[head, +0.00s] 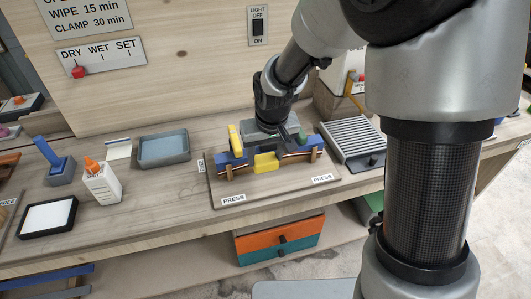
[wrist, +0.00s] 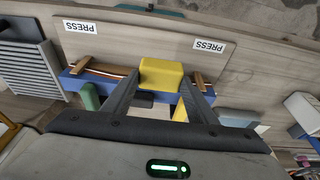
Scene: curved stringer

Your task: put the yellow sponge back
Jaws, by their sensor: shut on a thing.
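The yellow sponge (head: 265,162) is a small block at the front of the blue curved form on the press board. In the wrist view the sponge (wrist: 161,74) sits between my two fingertips. My gripper (wrist: 160,92) is shut on it. In the head view my gripper (head: 267,146) reaches down over the press, and its fingers are mostly hidden. The sponge overlaps the wooden strips (wrist: 103,68) and the blue form (wrist: 72,82) in view; I cannot tell whether it touches them.
A yellow upright piece (head: 235,140) and a green one (head: 302,135) stand at the form's ends. A shallow grey tray (head: 164,160), a white bottle with orange cap (head: 102,185) and a black-framed white pad (head: 47,217) lie left. A ribbed rack (head: 352,138) stands right.

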